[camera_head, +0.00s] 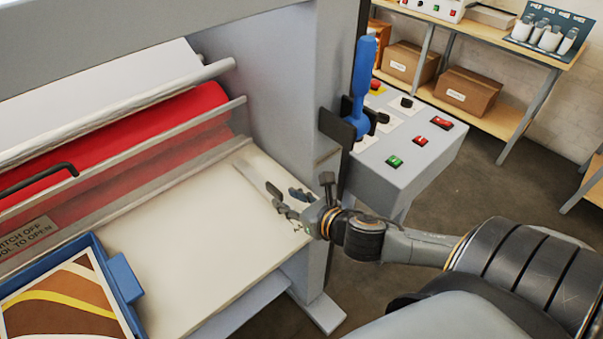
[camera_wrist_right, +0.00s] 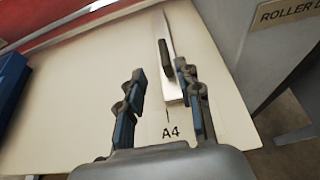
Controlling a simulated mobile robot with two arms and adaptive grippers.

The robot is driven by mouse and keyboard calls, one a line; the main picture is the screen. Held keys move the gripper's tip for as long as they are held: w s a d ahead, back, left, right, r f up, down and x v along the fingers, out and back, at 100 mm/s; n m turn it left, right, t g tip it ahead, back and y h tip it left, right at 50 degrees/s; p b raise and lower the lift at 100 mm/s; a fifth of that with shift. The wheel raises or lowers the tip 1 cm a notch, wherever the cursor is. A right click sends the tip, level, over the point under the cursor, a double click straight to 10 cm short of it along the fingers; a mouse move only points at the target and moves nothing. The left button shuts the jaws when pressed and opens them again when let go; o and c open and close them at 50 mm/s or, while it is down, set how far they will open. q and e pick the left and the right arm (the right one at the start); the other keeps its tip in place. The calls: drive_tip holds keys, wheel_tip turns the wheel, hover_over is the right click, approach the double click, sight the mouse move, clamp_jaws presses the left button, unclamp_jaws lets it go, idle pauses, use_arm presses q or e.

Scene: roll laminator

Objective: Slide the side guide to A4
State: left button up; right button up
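The side guide (camera_head: 252,176) is a thin grey strip lying on the cream feed table (camera_head: 205,245), near its right end. In the right wrist view the side guide (camera_wrist_right: 173,88) has a dark upright grip (camera_wrist_right: 166,56). A printed A4 mark (camera_wrist_right: 171,132) is on the table just below the guide's near end. My right gripper (camera_head: 284,199) is low over the table by the guide. In the wrist view its fingers (camera_wrist_right: 160,74) are apart, with the guide between them, nearer the right-hand finger. Contact cannot be told. My left gripper is not in view.
A blue tray (camera_head: 97,252) with a brown and yellow print stands on the table's left. A red roller (camera_head: 150,125) lies behind the table. A blue-handled lever (camera_head: 364,75) and a grey control box (camera_head: 408,151) stand to the right. The middle of the table is clear.

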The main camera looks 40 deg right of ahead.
drive_tip(key=shift+v, duration=2.6)
